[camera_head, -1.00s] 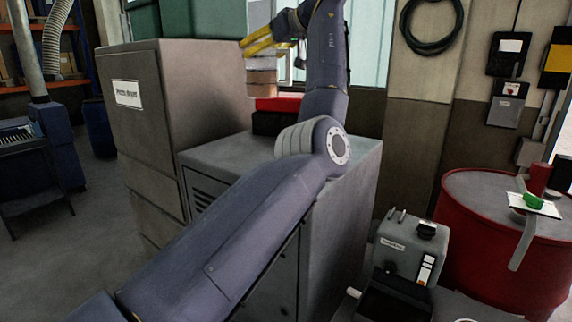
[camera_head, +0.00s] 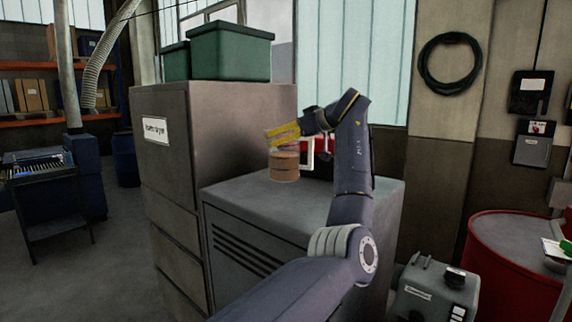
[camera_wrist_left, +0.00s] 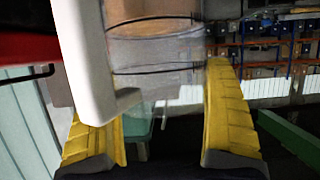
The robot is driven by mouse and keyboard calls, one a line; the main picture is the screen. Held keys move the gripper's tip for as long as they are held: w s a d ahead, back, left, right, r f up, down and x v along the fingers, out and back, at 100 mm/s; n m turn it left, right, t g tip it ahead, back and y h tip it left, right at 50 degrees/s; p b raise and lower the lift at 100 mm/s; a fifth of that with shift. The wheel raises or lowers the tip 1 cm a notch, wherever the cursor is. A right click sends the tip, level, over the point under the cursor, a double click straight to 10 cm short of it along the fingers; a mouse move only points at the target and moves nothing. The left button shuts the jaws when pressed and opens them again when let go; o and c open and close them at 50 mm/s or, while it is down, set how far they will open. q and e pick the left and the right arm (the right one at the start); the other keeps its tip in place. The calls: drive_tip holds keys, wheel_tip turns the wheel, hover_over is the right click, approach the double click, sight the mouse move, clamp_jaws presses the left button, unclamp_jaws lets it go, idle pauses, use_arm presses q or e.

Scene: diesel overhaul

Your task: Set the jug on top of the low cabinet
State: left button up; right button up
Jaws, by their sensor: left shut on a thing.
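The jug (camera_head: 284,167) is a brownish, banded cylinder with a white handle (camera_head: 308,154). It appears upright over the back left part of the low cabinet's top (camera_head: 312,201). I cannot tell whether its base touches the cabinet. My left gripper (camera_head: 282,134), with yellow fingers, is at the jug's upper part and shut on it. In the left wrist view the jug's body (camera_wrist_left: 155,50) shows between the fingers, with the white handle (camera_wrist_left: 88,60) in front of the left finger. The exact contact is partly hidden. My right gripper is not in view.
A tall grey cabinet (camera_head: 220,110) stands left of the low one, with green bins (camera_head: 230,52) on top. A red object (camera_head: 325,138) is behind the jug, partly hidden by my arm. A grey device (camera_head: 435,290) and a red drum (camera_head: 510,235) are at the right.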

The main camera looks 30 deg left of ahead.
sight(286, 163)
use_arm(q)
drive_tip(key=shift+f, duration=3.95)
drive_tip(key=o, duration=1.4)
drive_tip(key=shift+f, duration=0.15)
drive_tip(key=shift+c, duration=0.2)
drive_tip(key=v, duration=1.2)
